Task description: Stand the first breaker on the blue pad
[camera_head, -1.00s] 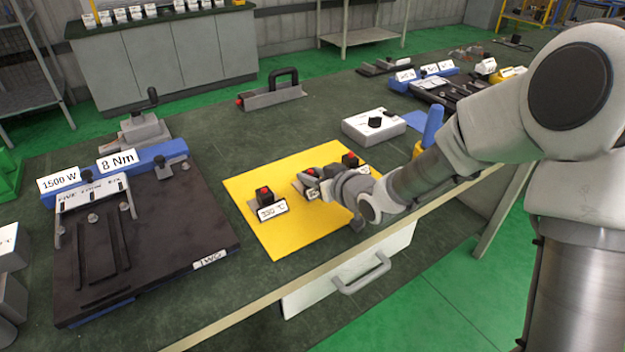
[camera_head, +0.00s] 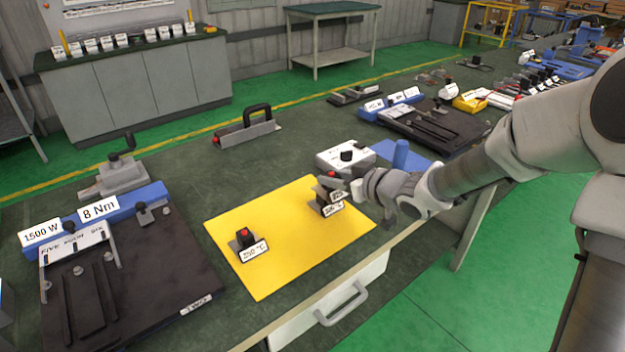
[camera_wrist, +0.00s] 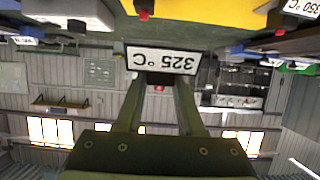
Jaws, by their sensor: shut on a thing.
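My gripper (camera_head: 347,189) is shut on a dark breaker (camera_head: 329,184) with a red button and a white label. In the wrist view this held breaker's label (camera_wrist: 161,60) reads 325 °C, upside down, between the fingers. It appears raised above the yellow pad (camera_head: 290,265). A second labelled breaker (camera_head: 324,207) stands below it on the pad, partly hidden behind or under it. A third breaker (camera_head: 243,239) stands at the pad's left. The blue pad (camera_head: 424,165) lies farther right, partly hidden by a blue post and my arm.
A dark plate fixture (camera_head: 440,125) is behind the blue pad. Another dark fixture (camera_head: 140,275) fills the left. The bench behind the yellow pad is mostly clear.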

